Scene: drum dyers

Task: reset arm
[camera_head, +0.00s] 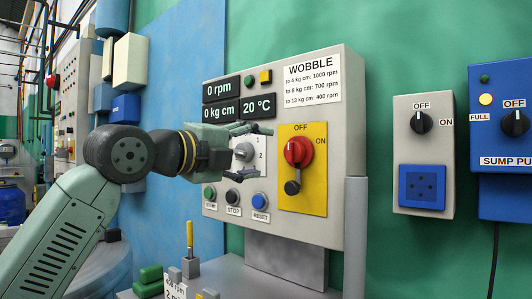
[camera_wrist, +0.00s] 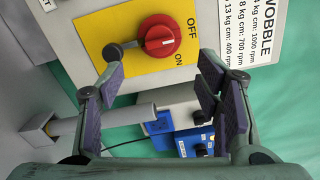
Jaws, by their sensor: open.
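My gripper (camera_head: 250,151) is open and empty in front of the grey control panel (camera_head: 340,120), with its fingers pointing right. In the head view its fingers lie above and below the grey selector knob (camera_head: 243,152) marked 1 and 2; I cannot tell if they touch it. In the wrist view my open gripper (camera_wrist: 160,80) has nothing between its pads. The red rotary switch (camera_wrist: 158,36) on its yellow plate (camera_wrist: 112,22) shows beyond the fingertips. My arm reaches in from the lower left.
Start, stop and blue reset buttons (camera_head: 260,201) sit below the gripper. Displays (camera_head: 222,111) sit above it. A grey box with a blue socket (camera_head: 422,185) and a blue sump pump box (camera_head: 505,140) are to the right. A yellow-tipped lever (camera_head: 190,238) stands below.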

